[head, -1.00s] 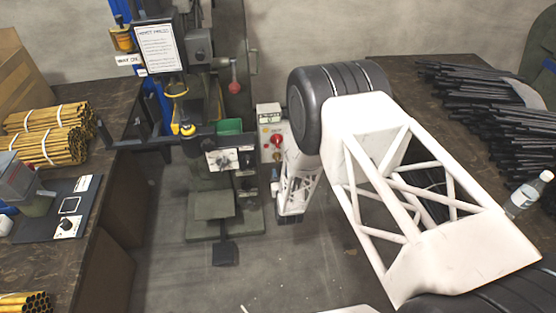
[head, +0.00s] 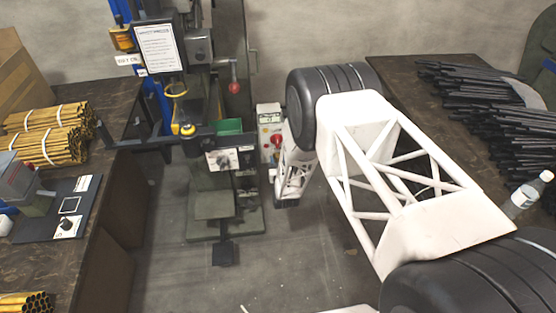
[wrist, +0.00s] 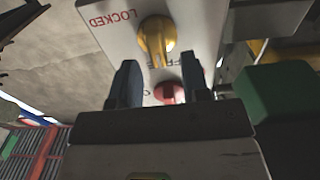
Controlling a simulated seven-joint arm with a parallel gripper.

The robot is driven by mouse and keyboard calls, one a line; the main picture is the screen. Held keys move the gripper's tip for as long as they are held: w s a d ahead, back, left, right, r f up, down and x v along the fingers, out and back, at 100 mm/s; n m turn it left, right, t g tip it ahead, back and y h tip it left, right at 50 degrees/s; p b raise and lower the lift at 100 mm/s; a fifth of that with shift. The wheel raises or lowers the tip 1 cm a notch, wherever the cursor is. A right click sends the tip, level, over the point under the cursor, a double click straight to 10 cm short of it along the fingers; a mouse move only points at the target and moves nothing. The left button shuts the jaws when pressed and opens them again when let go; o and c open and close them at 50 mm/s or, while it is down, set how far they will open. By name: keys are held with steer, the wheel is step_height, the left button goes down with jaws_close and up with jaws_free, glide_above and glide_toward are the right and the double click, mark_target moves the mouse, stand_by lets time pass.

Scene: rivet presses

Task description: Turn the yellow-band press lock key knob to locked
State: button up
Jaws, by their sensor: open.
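The press (head: 213,180) with a yellow band (head: 188,129) stands left of my arm in the head view. A pale control box (head: 268,112) with a red knob is beside it, partly hidden by my arm. In the wrist view the box face (wrist: 205,15) shows a yellow knob (wrist: 156,42), its bar roughly upright in the picture. The upside-down word LOCKED is to the knob's left. A red knob (wrist: 168,93) sits below it. My gripper (wrist: 160,80) is open and empty, its fingers just below the yellow knob and apart from it. The head view does not show my gripper clearly.
A green bin (head: 229,127) is behind the press; a green block (wrist: 283,98) is right of my gripper in the wrist view. The left bench (head: 118,170) holds yellow tube bundles, the right bench (head: 410,85) black rods and a bottle (head: 526,194).

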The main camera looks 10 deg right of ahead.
steer(key=shift+w, duration=0.5)
jaws_close()
